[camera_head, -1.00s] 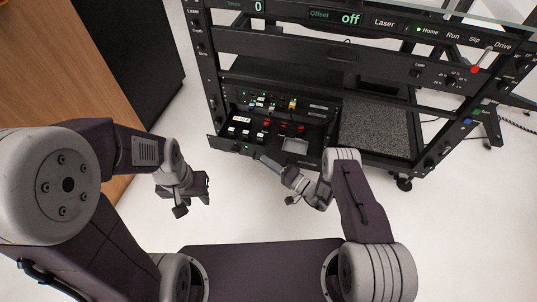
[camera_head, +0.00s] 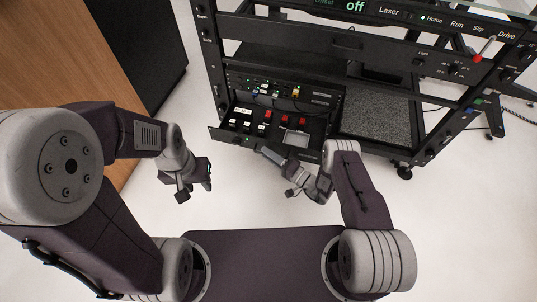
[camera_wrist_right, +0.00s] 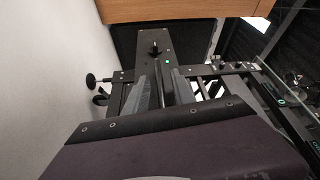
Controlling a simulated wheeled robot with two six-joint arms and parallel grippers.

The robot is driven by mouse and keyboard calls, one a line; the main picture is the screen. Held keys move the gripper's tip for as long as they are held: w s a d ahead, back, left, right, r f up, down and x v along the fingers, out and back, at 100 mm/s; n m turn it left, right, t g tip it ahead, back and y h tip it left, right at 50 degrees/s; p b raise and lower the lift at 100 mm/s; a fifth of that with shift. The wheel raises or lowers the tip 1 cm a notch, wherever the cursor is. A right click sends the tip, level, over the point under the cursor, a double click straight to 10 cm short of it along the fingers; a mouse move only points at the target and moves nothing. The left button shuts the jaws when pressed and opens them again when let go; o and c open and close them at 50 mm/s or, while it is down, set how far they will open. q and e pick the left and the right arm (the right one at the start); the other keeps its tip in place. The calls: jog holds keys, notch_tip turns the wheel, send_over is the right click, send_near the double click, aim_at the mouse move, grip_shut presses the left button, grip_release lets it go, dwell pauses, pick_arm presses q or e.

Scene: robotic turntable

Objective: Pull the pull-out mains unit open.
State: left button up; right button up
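The pull-out mains unit (camera_head: 225,137) is a black drawer low in the rack, and it stands out from the rack front. White and red switches and a pale panel show on its top. My right gripper (camera_head: 261,149) is at its front face. In the right wrist view, my right gripper's two grey fingers (camera_wrist_right: 166,90) close on a dark upright handle, mostly hidden between them. The unit's front (camera_wrist_right: 155,38) shows there with a knob and a green light. My left gripper (camera_head: 193,182) hangs over the floor left of the unit, touching nothing; its finger opening is unclear.
The black rack (camera_head: 222,75) rises above the unit, with a grey speckled panel (camera_head: 378,123) to its right. A wooden surface (camera_head: 60,50) and a black cabinet (camera_head: 140,45) stand at the left. The white floor in front is clear.

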jog(key=p+v, duration=0.3)
jog(key=v, duration=0.6)
jog(key=shift+p, duration=0.4)
